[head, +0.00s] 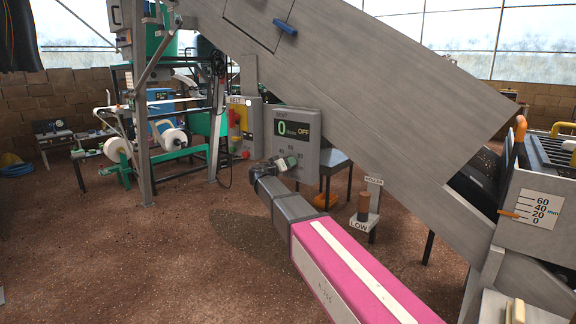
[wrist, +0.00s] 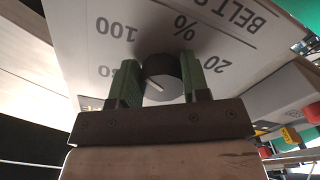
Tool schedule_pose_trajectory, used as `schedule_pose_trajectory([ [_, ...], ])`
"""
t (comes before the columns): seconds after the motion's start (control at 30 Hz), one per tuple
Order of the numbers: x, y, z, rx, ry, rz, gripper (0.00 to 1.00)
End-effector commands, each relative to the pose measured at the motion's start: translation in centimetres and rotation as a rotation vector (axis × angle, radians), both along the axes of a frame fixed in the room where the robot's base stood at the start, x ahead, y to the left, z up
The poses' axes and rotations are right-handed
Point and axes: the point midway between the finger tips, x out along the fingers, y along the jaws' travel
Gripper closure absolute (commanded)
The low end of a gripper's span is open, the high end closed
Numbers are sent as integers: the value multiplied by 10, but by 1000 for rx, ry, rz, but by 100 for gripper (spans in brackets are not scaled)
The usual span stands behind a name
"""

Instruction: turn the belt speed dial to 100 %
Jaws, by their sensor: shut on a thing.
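The belt speed dial (wrist: 162,78) is a round dark knob on a pale grey panel face (wrist: 215,30), seen upside down in the wrist view. My gripper (wrist: 158,80) has its green fingers on both sides of the knob, shut on it. A short pale line shows on the knob, slanting to the lower left; which mark it points at is unclear. The numbers 100 and 20 and a % sign are readable around it; other numbers are partly covered by the fingers. In the head view my gripper (head: 286,163) is at the lower front of the grey control box (head: 306,131), hiding the dial.
The box's display (head: 293,130) reads 0 and OFF. A broad grey sloping chute (head: 370,80) passes above my arm. A roller post (head: 363,205) marked LOW stands right of the box. A machine frame with white rolls (head: 172,138) stands left. The floor at front left is clear.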

Motion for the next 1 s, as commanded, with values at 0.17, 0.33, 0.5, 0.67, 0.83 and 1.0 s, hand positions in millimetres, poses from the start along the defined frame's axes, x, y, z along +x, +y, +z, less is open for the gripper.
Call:
schedule_pose_trajectory([
  [0.17, -1, 0, -2, 35, -22, -1, 81],
  [0.33, -1, 0, -2, 47, -32, -1, 81],
  [0.5, -1, 0, -2, 49, -33, -1, 81],
  [0.67, -1, 0, -2, 49, -33, -2, 81],
  [0.83, 0, 0, -1, 47, -33, -1, 32],
  [1.0, 0, 0, -1, 46, -33, 0, 32],
])
